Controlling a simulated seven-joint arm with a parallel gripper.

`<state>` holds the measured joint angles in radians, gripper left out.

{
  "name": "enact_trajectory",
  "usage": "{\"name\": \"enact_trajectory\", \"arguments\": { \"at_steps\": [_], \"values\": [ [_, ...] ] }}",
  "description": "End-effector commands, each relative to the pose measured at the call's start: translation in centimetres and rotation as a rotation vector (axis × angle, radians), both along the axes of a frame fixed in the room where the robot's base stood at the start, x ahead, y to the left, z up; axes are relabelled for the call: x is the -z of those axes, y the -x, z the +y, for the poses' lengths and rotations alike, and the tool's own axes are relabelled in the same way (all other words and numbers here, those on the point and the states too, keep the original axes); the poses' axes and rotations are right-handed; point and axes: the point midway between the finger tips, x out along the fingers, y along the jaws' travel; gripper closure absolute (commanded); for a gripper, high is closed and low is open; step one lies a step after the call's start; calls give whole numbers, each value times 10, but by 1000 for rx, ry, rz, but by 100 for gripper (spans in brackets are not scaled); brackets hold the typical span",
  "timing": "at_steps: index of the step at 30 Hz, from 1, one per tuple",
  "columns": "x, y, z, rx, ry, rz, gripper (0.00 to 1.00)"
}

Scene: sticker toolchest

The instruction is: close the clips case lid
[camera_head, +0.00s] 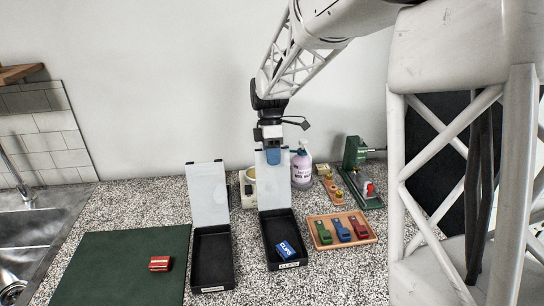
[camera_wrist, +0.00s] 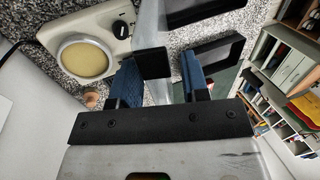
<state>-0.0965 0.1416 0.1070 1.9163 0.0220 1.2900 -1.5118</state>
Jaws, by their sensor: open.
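A second black case (camera_head: 212,260) with its lid up stands just left. A red block (camera_head: 160,263) lies on a green mat (camera_head: 110,265). A wooden tray (camera_head: 343,241) of colored clips stands right. A bottle (camera_head: 301,170), beige device (camera_wrist: 85,45) and green machine (camera_head: 356,165) stand behind.

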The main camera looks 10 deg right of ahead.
Motion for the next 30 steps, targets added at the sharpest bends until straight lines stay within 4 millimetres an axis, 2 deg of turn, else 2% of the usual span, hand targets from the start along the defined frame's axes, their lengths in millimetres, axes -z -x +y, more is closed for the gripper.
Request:
{"name": "enact_trajectory", "arguments": {
  "at_steps": [9,17,30],
  "values": [
    [1,0,0,0,0,0,60],
    [1,0,0,0,0,0,99],
    [1,2,0,0,0,-8,100]
  ]
}}
